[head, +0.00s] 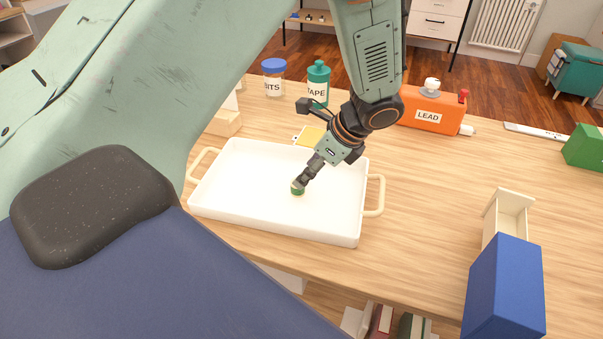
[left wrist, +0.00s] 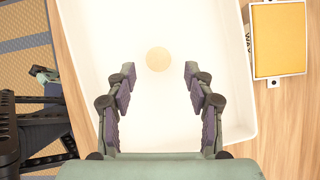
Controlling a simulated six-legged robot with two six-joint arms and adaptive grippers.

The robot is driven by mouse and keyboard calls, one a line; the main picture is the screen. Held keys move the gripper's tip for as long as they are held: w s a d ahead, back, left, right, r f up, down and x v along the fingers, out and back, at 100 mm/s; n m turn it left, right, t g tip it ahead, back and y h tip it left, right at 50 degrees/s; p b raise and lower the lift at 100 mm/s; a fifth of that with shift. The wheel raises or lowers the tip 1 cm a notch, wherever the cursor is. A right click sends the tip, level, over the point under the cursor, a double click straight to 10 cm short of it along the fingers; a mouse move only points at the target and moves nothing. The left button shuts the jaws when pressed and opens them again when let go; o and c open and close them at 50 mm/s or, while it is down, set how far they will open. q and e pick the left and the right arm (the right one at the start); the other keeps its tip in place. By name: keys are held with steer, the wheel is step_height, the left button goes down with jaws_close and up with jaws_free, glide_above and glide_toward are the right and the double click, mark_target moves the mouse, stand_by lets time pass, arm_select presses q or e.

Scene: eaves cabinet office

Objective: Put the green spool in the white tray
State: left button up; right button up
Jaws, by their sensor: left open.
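The green spool (head: 297,190) stands on the floor of the white tray (head: 230,209), near its middle. In the left wrist view only the spool's round pale top (left wrist: 157,60) shows, with the tray floor (left wrist: 200,30) around it. My left gripper (head: 302,182) is right at the spool in the head view and partly covers it. In the left wrist view the left gripper (left wrist: 158,74) is open, with the spool's top centred just beyond the gap between the fingertips. Nothing shows held between the fingers. My right gripper is not in view.
Behind the tray stand a BITS jar (head: 273,78), a green TAPE bottle (head: 318,83) and an orange LEAD case (head: 428,110). A yellow pad (head: 309,136) lies by the tray's far edge. A blue box (head: 505,288) stands at front right.

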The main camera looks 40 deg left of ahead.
arm_select(q)
steer(key=p+v, duration=0.2)
steer(key=v, duration=0.5)
steer(key=shift+d+r, duration=0.2)
steer(key=shift+r, duration=0.05)
steer(key=shift+f, duration=0.1)
